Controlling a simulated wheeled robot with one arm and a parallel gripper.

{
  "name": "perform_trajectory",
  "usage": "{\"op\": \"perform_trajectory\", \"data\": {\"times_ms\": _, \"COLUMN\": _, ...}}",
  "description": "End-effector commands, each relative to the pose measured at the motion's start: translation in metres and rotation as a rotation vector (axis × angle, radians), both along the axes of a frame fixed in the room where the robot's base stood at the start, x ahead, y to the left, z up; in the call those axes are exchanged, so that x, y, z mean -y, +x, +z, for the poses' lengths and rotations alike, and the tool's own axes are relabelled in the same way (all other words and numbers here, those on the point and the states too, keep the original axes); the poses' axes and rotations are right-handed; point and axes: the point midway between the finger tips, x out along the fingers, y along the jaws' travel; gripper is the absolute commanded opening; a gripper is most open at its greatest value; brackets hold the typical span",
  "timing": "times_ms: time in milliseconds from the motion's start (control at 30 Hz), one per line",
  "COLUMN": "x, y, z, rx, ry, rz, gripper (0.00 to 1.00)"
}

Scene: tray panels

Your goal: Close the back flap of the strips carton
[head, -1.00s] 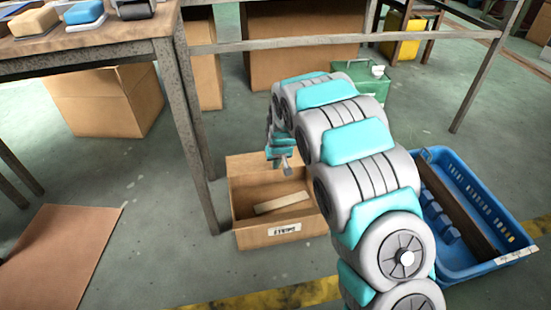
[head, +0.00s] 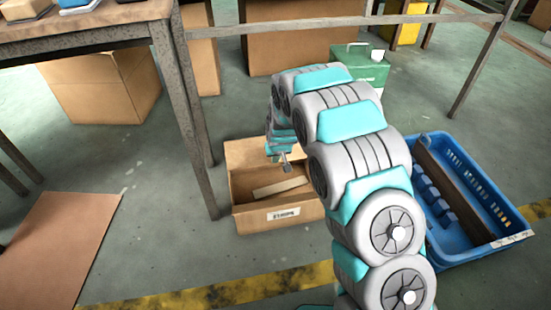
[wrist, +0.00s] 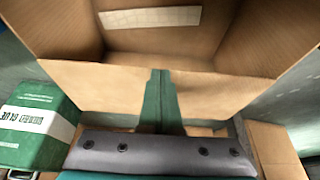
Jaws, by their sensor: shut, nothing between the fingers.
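The strips carton (head: 278,217) stands open on the floor in the head view, with a label on its front and a pale strip (head: 281,187) lying inside. My gripper (head: 285,164) is at the carton's back side, partly hidden by my own arm. In the wrist view the strip (wrist: 150,17) lies inside the carton, beyond its near edge. A brown panel (wrist: 95,88) slopes out from that edge; it looks like the back flap, folded outward. My gripper (wrist: 160,82) is shut and empty, its fingers over this panel. I cannot tell whether they touch it.
A green box (head: 358,66) stands behind the carton and shows at the left of the wrist view (wrist: 38,120). A blue crate (head: 490,246) is to the right. A table leg (head: 184,110) stands close at the left. A brown sheet (head: 58,245) lies front left.

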Motion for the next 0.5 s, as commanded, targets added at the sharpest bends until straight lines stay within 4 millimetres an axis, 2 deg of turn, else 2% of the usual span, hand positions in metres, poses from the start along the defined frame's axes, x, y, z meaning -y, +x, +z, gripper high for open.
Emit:
{"op": "perform_trajectory", "data": {"times_ms": 167, "x": 0.001, "y": -0.003, "z": -0.003, "rx": -0.009, "ry": -0.002, "rz": 0.000, "gripper": 0.00}}
{"op": "perform_trajectory", "data": {"times_ms": 500, "x": 0.001, "y": -0.001, "z": 0.012, "rx": -0.004, "ry": -0.001, "rz": 0.000, "gripper": 0.00}}
